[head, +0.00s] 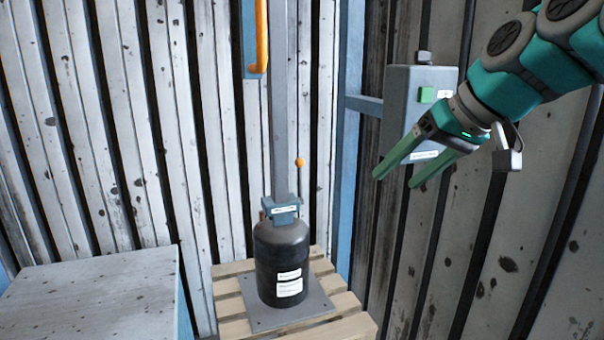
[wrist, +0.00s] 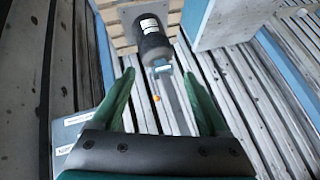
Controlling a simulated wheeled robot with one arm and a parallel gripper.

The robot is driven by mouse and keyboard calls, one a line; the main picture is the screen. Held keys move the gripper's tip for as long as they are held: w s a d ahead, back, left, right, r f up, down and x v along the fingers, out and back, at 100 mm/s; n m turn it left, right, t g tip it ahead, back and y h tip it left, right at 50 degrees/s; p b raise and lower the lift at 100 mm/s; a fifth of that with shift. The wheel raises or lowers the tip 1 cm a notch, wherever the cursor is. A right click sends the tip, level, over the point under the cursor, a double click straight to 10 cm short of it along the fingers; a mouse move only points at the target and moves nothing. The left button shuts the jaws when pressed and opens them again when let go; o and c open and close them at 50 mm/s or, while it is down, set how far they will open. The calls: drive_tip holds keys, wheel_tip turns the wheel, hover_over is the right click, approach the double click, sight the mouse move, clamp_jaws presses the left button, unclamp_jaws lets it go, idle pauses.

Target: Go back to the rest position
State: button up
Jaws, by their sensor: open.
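My gripper (head: 395,180) hangs at the upper right in the head view, in front of a grey wall box. Its two green fingers point down and to the left. They are apart with nothing between them. The fingers (wrist: 160,85) also show spread in the wrist view. A dark gas cylinder (head: 281,255) with white labels and a blue-grey top stands upright on a grey plate, well below and left of my gripper. The cylinder also shows in the wrist view (wrist: 150,40), beyond the fingertips.
The grey box (head: 425,90) with a green square is on the right wall, close behind my gripper. A wooden pallet (head: 345,325) bears the plate (head: 255,312). A grey-topped block (head: 90,300) stands at left. An orange ball-like thing (head: 299,162) shows above the cylinder.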

drive_tip(key=s+a+f+g+h, duration=0.1)
drive_tip(key=s+a+f, duration=0.15)
drive_tip(key=f, duration=0.35)
drive_tip(key=s+a+f+g, duration=0.1)
drive_tip(key=s+f+g, duration=0.15)
drive_tip(key=f, duration=0.25)
drive_tip(key=s+d+f+m+g+h, duration=0.1)
drive_tip(key=s+f+g+h, duration=0.1)
drive_tip(key=s+f, duration=0.9)
drive_tip(key=s+d+f+m+g+h, duration=0.1)
drive_tip(key=s+f+g+h, duration=0.1)
drive_tip(key=s+f, duration=0.9)
drive_tip(key=shift+d+f, duration=0.3)
drive_tip(key=shift+f, duration=0.25)
